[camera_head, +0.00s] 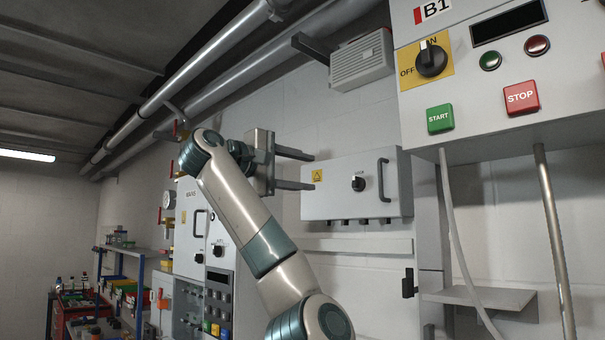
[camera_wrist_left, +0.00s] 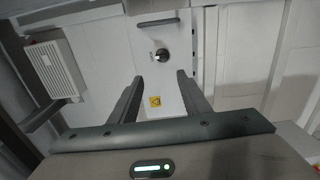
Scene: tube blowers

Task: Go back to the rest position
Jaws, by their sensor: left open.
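My left gripper (camera_head: 296,170) is raised in the middle of the head view, its two fingers apart and pointing right, with nothing between them. The left wrist view also shows the open gripper (camera_wrist_left: 160,80). Beyond the fingers is a grey wall box (camera_head: 345,205) with a black knob, a yellow warning label and a dark handle. The fingertips appear close to the left part of this box in the picture; I cannot tell the gap. The box also shows in the left wrist view (camera_wrist_left: 160,30). My right gripper is not in view.
A control panel (camera_head: 500,75) with a yellow OFF/ON switch, a green START button (camera_head: 440,118) and a red STOP button (camera_head: 521,97) hangs at the right. A ribbed grey unit (camera_head: 361,62) is above the box. Shelves and a red cart (camera_head: 85,305) stand at the lower left.

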